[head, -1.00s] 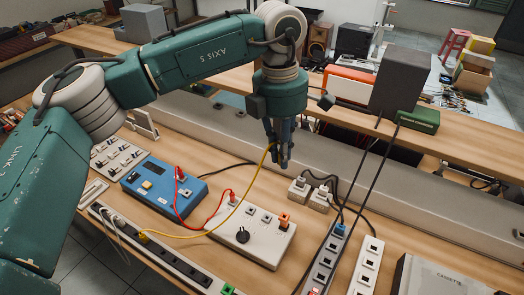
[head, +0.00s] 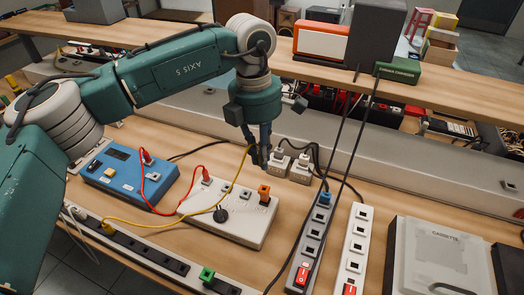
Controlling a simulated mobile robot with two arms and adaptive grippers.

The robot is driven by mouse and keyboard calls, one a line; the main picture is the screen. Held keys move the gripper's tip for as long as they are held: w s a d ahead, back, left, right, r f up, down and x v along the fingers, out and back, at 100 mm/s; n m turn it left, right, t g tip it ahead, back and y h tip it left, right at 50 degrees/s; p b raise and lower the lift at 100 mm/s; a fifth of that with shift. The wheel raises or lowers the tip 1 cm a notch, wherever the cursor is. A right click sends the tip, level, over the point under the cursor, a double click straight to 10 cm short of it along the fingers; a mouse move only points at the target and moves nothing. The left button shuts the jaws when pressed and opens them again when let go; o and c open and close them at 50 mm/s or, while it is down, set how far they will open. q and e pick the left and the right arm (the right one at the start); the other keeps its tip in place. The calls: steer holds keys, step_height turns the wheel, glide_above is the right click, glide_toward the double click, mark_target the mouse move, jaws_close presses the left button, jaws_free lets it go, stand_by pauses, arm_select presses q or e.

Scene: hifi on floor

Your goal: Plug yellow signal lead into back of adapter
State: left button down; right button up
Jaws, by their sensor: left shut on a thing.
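The yellow signal lead (head: 160,232) runs from a yellow plug (head: 107,227) in the long dark socket strip, across the bench and up to my left gripper (head: 262,160). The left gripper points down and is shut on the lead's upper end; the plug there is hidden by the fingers. It is behind the white socket box (head: 200,226), above its orange plug (head: 264,192), and just left of two white plug blocks (head: 280,160). I cannot tell which unit is the adapter, and its back face is hidden. My right gripper is not in view.
A blue box (head: 129,180) with red leads stands at left. Grey (head: 312,240) and white (head: 355,250) socket strips and a cassette unit (head: 438,255) lie to the right. Black cables rise near the gripper. A grey ledge (head: 360,160) runs behind.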

arm_select(q)
steer(key=b, duration=0.4)
glide_above(264, 191)
steer(key=w, duration=0.1)
steer(key=f, duration=0.6)
steer(key=shift+w+a+f, duration=0.1)
steer(key=shift+a+f, duration=0.1)
steer(key=shift+f, duration=0.15)
steer(key=shift+b, duration=0.3)
steer(key=shift+f+b, duration=0.3)
stand_by(0.4)
steer(key=shift+f+b, duration=0.4)
steer(key=shift+f, duration=0.05)
stand_by(0.4)
stand_by(0.6)
steer(key=shift+f+b, duration=0.2)
steer(key=shift+b, duration=0.35)
stand_by(1.7)
steer(key=c, duration=1.7)
jaws_free()
